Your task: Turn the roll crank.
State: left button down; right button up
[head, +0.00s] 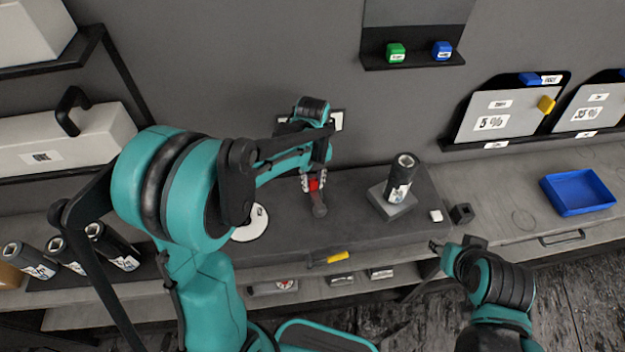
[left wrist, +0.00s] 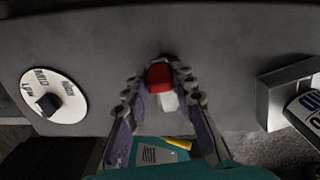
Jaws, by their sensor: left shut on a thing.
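My left gripper (head: 314,184) reaches down from behind and is shut on the red knob. In the left wrist view the red knob (left wrist: 160,77) and a whitish piece below it sit between the two fingers (left wrist: 163,88). The crank's lower mounting is mostly hidden. My right gripper (head: 442,246) is at the lower right, apart from the bench objects; its jaw opening is unclear.
A black roll (head: 402,175) stands on a grey block (head: 392,199) to the right. A white dial (head: 251,224) is left of the crank. A yellow handle (head: 338,257) is at the bench front.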

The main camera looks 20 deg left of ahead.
pick_arm(q)
jog(key=c, duration=1.2)
grip_release()
notch_tip(320, 180, up, 12)
dwell(0.5)
